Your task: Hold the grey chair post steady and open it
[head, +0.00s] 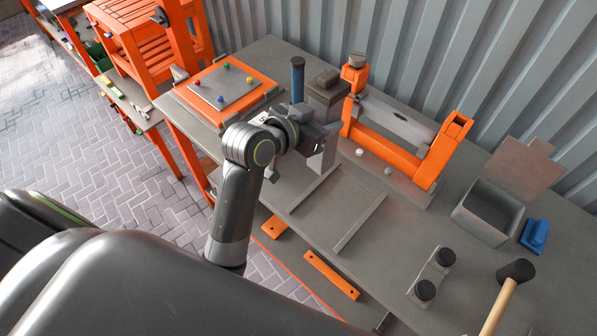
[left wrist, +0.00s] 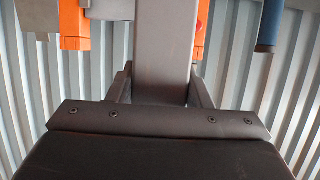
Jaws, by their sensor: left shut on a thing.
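The grey chair post (head: 330,155) stands upright on the workbench, left of the orange frame, partly hidden by my left gripper. A wider dark grey block (head: 325,95) shows at its upper end in the head view. My left gripper (head: 321,138) is shut on the post, reaching it from the left. In the left wrist view the flat grey post (left wrist: 162,40) rises between the two fingers (left wrist: 160,88). I cannot tell whether the post is open. My right gripper is not in view.
An orange frame (head: 390,148) stands right of the post. A blue-handled upright (head: 297,80) stands close behind my gripper. An orange fixture (head: 259,81) lies left. A grey open box (head: 487,212), blue brush (head: 535,235) and mallet (head: 515,271) lie right. Two rails (head: 360,222) lie in front.

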